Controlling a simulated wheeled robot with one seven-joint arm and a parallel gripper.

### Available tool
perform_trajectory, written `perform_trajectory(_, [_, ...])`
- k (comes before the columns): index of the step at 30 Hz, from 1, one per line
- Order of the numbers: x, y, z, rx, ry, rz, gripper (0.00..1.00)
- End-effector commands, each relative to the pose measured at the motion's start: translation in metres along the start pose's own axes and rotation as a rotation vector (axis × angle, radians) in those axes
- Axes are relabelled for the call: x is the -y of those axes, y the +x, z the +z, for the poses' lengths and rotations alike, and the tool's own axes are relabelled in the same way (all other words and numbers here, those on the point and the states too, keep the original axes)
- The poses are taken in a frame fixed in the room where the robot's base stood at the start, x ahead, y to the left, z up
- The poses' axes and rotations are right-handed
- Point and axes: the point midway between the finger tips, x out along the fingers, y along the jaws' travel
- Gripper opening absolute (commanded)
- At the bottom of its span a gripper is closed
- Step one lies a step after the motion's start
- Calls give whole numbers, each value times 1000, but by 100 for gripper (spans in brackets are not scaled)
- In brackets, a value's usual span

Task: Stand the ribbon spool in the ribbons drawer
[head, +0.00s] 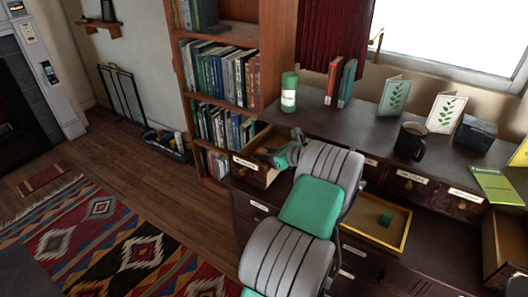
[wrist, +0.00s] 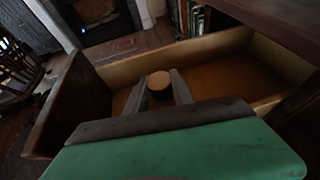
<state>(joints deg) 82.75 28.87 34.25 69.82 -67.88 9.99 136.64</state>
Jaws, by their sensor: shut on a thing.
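My gripper (head: 282,158) is at the open drawer (head: 246,173) on the left of the dark cabinet. The drawer has a white label too small to read; in the wrist view its pale wooden walls (wrist: 208,50) surround a brown floor. In that view my gripper (wrist: 160,86) is shut on the ribbon spool (wrist: 160,80), a small round piece with a tan end face and a darker side. The spool is over or inside the drawer; I cannot tell whether it touches the floor. In the head view my arm hides the spool.
A green-lidded jar (head: 289,92), books (head: 340,82), cards (head: 394,97), a black mug (head: 410,141) and a dark box (head: 475,133) stand on the cabinet top. A yellow-rimmed tray (head: 404,232) holds a green cube (head: 385,219). A bookcase (head: 218,75) rises behind the drawer.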

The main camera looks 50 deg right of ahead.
Motion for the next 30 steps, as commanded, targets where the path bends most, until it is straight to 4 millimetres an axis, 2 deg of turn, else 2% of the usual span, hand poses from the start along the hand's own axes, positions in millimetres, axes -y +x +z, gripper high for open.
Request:
perform_trajectory(3, [-1,2,-6,-5,8,2,0])
perform_trajectory(4, [-2,2,-7,-6,9,2,29])
perform_trajectory(12, [-2,2,-10,-9,14,3,51])
perform_trajectory(20, [-2,2,-12,-11,20,1,51])
perform_trajectory(23, [0,-1,-6,-11,17,-1,51])
perform_trajectory(26, [1,-21,1,-10,19,-4,51])
perform_trajectory(30, [1,-60,4,-7,17,-4,51])
